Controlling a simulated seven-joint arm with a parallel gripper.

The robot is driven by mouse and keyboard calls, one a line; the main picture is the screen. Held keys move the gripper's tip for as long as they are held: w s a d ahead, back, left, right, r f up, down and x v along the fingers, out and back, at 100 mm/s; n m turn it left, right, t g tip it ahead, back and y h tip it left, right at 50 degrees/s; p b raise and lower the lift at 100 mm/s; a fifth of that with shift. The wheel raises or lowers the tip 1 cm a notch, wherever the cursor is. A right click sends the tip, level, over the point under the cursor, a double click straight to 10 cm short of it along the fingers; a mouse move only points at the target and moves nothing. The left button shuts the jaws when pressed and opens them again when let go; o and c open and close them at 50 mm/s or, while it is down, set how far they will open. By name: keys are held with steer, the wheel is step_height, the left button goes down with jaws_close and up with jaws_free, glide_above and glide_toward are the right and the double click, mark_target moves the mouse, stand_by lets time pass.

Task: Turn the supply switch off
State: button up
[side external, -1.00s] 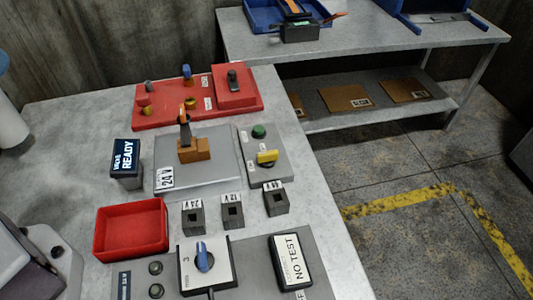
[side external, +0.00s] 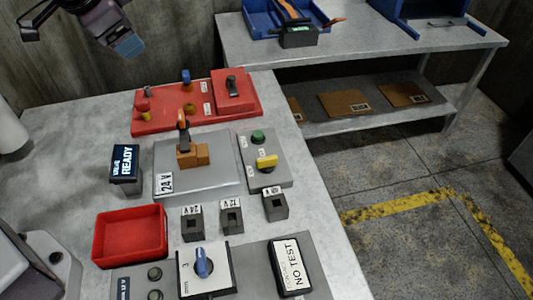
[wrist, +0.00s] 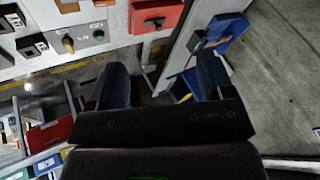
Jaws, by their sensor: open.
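The switch panel (side external: 262,172) is a small grey plate on the bench with a green button (side external: 258,137) and a yellow knob (side external: 267,161), whose handle lies roughly crosswise. Its labels are too small to read, so I cannot tell for sure that it is the supply switch. In the wrist view the yellow knob (wrist: 68,43) and green button (wrist: 98,35) show at upper left. My gripper (wrist: 162,68) is open and empty, its blue-grey fingers apart, touching nothing. In the side view, part of it, with a blue tip, hangs at the top left, well away from the panel.
A second table (side external: 365,45) stands behind.

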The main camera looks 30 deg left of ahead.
steer(key=w+d+f+m+t+h, duration=0.25)
steer(key=w+d+m, duration=0.3)
steer(key=w, duration=0.35)
steer(key=w+d+f+m+t+h, duration=0.1)
steer(key=w+d+m+t, duration=0.2)
steer(key=w+d+m, duration=0.35)
steer(key=w+d+f+m+g+h, duration=0.1)
steer(key=d+f+m+g+h, duration=0.15)
steer(key=d, duration=0.25)
steer(key=w+d+f+m+g+h, duration=0.1)
steer(key=d+f+m, duration=0.2)
steer(key=d+m, duration=0.15)
steer(key=m+g+y, duration=0.3)
steer(key=g+y, duration=0.1)
steer(key=g, duration=0.4)
glide_above(267, 158)
step_height(267, 158, down, 5)
step_height(267, 158, down, 13)
steer(key=shift+r, duration=0.2)
